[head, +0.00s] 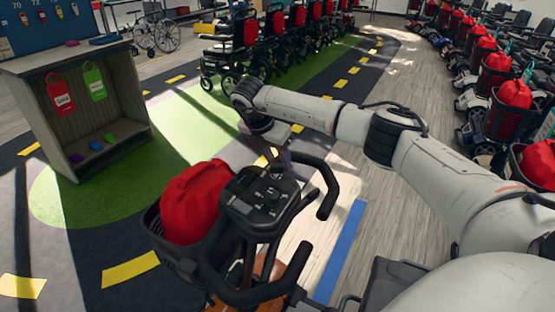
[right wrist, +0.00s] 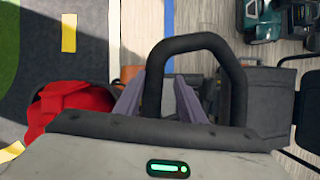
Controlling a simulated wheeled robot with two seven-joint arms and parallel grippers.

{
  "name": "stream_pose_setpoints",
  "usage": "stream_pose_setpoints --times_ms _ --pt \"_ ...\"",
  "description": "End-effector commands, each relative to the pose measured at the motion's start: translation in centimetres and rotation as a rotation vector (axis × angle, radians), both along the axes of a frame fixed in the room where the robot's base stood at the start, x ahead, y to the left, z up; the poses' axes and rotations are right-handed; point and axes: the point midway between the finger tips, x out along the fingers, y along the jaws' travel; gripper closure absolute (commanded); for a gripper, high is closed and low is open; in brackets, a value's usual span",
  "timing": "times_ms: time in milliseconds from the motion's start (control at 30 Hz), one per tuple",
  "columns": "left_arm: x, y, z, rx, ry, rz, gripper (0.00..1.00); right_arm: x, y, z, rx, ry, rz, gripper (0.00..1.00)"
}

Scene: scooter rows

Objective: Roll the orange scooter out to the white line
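The orange scooter stands in front of me in the head view. Its orange body (head: 268,272) shows low under the black console (head: 260,195) and looped handlebar (head: 328,190). A red bag (head: 192,203) sits in its front basket. My right gripper (head: 281,158) reaches down at the far side of the handlebar, partly hidden behind the console. In the right wrist view its two purple fingers (right wrist: 160,76) stand apart, one either side of the near leg of the handlebar loop (right wrist: 153,90). A gap shows beside the right finger. My left gripper is out of view.
A blue floor stripe (head: 341,252) runs right of the scooter. A wooden cubby (head: 88,105) with red and green tags stands at left. Rows of scooters with red bags (head: 515,94) line the right, and wheelchairs (head: 220,60) stand behind. The green and dark floor ahead-left is open.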

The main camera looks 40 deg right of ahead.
Motion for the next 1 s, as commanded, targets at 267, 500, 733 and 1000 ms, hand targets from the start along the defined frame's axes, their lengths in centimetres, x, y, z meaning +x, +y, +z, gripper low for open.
stream_pose_setpoints --times_ms 267,500,733,1000 --pt "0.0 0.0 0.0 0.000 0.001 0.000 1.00 0.0 0.0 0.0 0.001 0.000 0.000 0.57" --pt "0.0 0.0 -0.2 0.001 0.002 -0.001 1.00 0.0 0.9 2.0 0.003 -0.004 0.002 0.57" --pt "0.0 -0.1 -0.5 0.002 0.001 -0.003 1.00 -0.3 2.6 6.2 0.001 -0.003 0.000 0.57" --pt "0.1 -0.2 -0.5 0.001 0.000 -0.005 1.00 -0.5 3.8 9.2 0.001 0.001 0.000 0.57"
